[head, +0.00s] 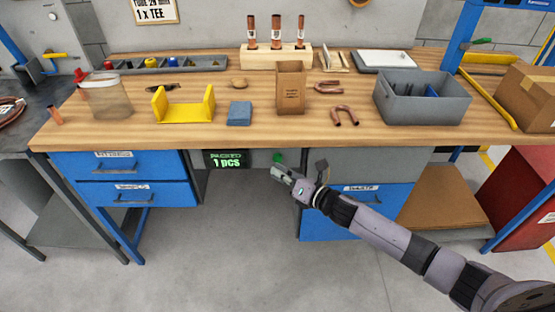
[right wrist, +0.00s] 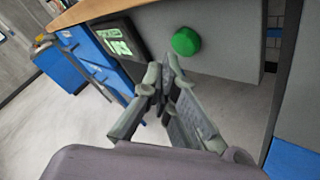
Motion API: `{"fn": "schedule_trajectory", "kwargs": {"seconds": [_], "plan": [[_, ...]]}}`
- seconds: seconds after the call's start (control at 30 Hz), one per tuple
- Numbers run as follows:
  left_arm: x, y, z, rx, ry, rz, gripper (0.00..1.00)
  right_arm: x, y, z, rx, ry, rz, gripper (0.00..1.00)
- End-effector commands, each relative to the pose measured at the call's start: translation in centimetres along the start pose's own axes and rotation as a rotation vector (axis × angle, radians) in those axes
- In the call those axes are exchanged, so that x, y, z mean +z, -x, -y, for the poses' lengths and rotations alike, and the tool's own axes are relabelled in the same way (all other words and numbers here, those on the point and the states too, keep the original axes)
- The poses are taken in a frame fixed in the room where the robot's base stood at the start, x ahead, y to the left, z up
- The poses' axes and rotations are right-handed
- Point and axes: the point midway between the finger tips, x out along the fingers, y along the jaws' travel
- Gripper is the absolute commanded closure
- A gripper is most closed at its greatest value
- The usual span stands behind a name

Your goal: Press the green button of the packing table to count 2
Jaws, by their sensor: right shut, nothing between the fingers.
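The green button (head: 278,157) sits on the front panel under the packing table's wooden top (head: 220,135). It shows as a round green dome in the right wrist view (right wrist: 186,41). Left of it, a dark counter display (head: 227,159) reads "PACKED 1 pcs" in green. My right gripper (head: 277,171) is shut and empty, just below and in front of the button. In the right wrist view its fingertips (right wrist: 160,75) point toward the panel, and a gap to the button appears to remain. My left gripper is not in view.
Blue drawers (head: 125,165) flank the panel on the left, and a blue drawer unit (head: 350,215) stands on the right. On the tabletop are a yellow bracket (head: 184,110), a cardboard box (head: 290,88), a grey bin (head: 422,100) and copper bends (head: 345,117).

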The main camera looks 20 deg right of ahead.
Motion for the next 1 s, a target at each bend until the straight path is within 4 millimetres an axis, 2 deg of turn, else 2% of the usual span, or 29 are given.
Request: {"fn": "schedule_trajectory", "kwargs": {"seconds": [0.6, 1.0], "plan": [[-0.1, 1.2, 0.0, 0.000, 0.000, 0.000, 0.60, -2.4, 3.3, -2.5, 0.001, -0.001, -0.001, 1.00], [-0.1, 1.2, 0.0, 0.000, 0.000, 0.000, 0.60, -2.6, 3.5, -2.5, 0.000, 0.000, 0.000, 1.00]]}}
